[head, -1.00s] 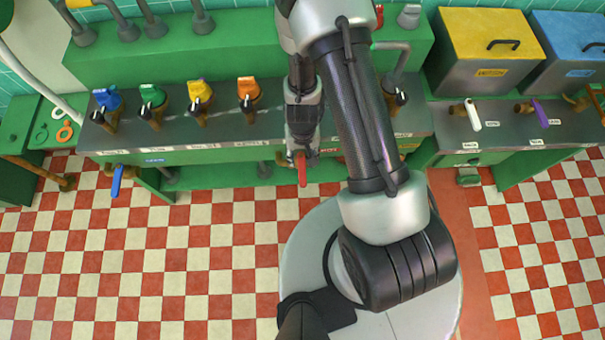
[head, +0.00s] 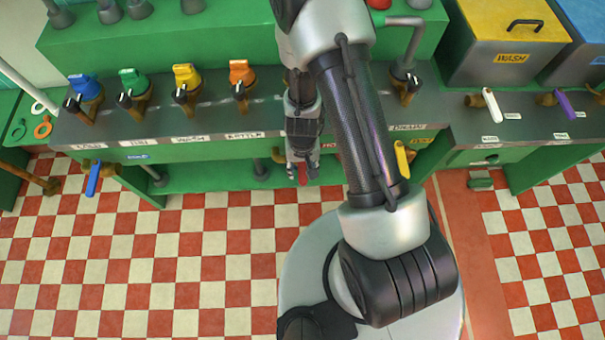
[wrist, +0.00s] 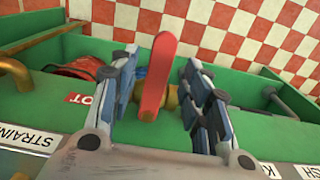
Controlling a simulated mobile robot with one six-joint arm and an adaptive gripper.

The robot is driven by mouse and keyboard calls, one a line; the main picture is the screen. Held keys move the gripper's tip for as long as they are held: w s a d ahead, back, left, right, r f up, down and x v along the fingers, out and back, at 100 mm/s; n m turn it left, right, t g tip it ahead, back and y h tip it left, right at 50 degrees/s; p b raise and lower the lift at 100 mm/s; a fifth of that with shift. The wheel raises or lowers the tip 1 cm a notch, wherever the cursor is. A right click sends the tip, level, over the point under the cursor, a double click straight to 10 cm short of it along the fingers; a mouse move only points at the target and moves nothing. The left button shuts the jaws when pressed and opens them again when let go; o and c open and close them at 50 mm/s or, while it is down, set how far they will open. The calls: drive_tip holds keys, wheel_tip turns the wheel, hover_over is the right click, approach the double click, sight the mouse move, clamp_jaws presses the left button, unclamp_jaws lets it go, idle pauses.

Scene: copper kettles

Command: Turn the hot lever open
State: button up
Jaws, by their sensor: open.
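The hot lever is a red handle (wrist: 158,78) on a brass valve at the front of the green counter. In the wrist view it stands between my gripper's two open fingers (wrist: 160,88), with a visible gap on each side. A red label (wrist: 80,98), partly cut off and reading "OT", is beside it. In the head view the lever (head: 302,175) shows only as a short red piece between the fingertips of my gripper (head: 302,168). My arm hides part of the counter front.
A blue lever (head: 93,178) hangs at the far left and a yellow lever (head: 402,158) is right of my arm. Several coloured knobs, such as the orange one (head: 241,73), line the counter top. In the wrist view, a brass pipe (wrist: 15,70) is at the left.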

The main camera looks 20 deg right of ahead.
wheel_tip(320, 180, down, 2)
drive_tip(key=shift+b, duration=0.65)
clamp_jaws()
idle(0.3)
